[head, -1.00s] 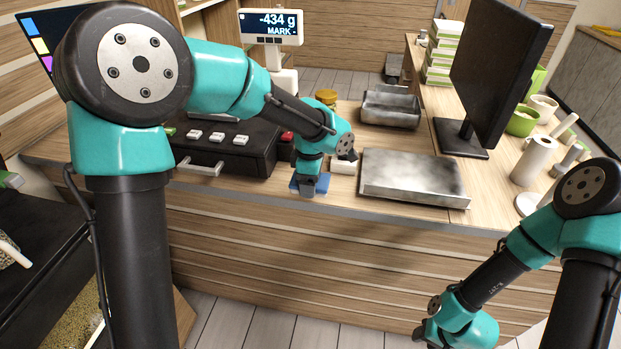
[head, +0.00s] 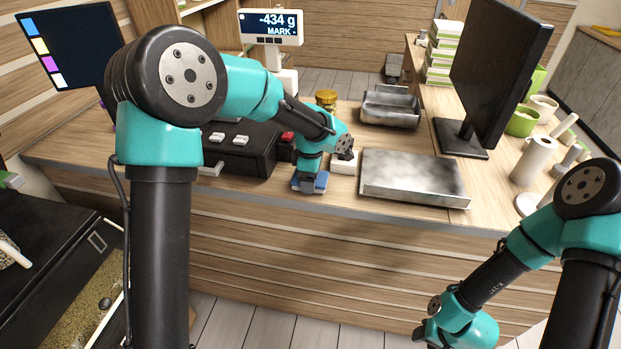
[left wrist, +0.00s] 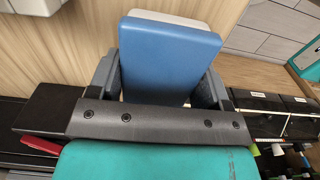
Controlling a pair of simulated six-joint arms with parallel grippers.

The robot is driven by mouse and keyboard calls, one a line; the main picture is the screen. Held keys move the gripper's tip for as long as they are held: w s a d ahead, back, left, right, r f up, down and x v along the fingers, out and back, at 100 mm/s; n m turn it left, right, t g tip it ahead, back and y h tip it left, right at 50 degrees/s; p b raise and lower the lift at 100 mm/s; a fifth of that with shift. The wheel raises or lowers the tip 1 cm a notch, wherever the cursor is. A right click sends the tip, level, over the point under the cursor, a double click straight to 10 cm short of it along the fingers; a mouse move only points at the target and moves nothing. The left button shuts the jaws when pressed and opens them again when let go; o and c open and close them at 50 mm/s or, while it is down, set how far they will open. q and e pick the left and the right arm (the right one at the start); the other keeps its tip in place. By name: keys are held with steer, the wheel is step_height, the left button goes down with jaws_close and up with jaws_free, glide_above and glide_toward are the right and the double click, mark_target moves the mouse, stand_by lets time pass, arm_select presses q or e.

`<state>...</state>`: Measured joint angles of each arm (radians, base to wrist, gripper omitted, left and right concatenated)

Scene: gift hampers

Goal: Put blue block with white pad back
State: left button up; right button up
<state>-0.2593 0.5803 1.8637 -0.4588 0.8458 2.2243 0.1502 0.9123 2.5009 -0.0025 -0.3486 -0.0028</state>
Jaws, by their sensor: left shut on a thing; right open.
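The blue block (left wrist: 165,58) is between the fingers of my left gripper (left wrist: 165,85) in the left wrist view, and the gripper is shut on it. A white pad (left wrist: 170,18) shows past the block's far edge there. In the head view the blue block (head: 318,186) is low at the counter's front edge, under my left gripper (head: 310,183), which hides part of it. I cannot tell whether it touches the counter. My right gripper (head: 428,335) is open and low at the bottom of the head view, away from the counter; its fingers are partly cut off.
A metal scale plate (head: 415,177) lies just right of my left gripper, with a small white block (head: 343,166) between them. Metal trays (head: 391,108), a black drawer box (head: 240,150) and a monitor (head: 500,75) stand on the counter. The display (head: 272,24) reads -434 g.

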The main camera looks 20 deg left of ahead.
arm_select(q)
steer(key=shift+f, duration=0.25)
steer(key=o, duration=1)
steer(key=shift+c, duration=0.2)
step_height(320, 180, up, 12)
steer(key=shift+r, duration=0.15)
